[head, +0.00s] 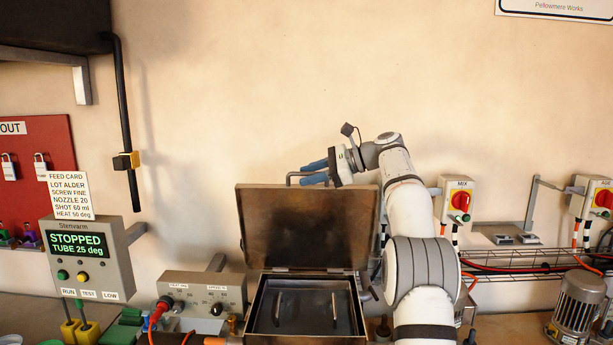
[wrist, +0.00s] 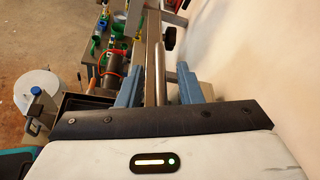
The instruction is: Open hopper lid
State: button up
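The hopper lid (head: 305,228) is a dark, scorched metal panel standing raised, close to upright, at the back of the open hopper (head: 256,312). A bar handle (head: 290,177) is on the lid's upper edge. My gripper (head: 310,173) reaches in from the right at this edge, its blue fingers beside the handle. In the wrist view my gripper (wrist: 159,88) has its two blue fingers well apart. The handle bar (wrist: 160,70) and the lid's edge lie between them, with gaps visible on both sides. The hopper's inside shows two small upright bars.
A grey control box (head: 88,258) reading STOPPED stands at the left, with a smaller knob box (head: 203,297) beside the hopper. A motor (head: 577,308) and wall switches (head: 457,200) are at the right. The wall above the lid is bare.

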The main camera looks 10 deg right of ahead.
jog(key=v, duration=0.7)
jog(key=shift+d, duration=0.2)
jog(key=shift+c, duration=0.4)
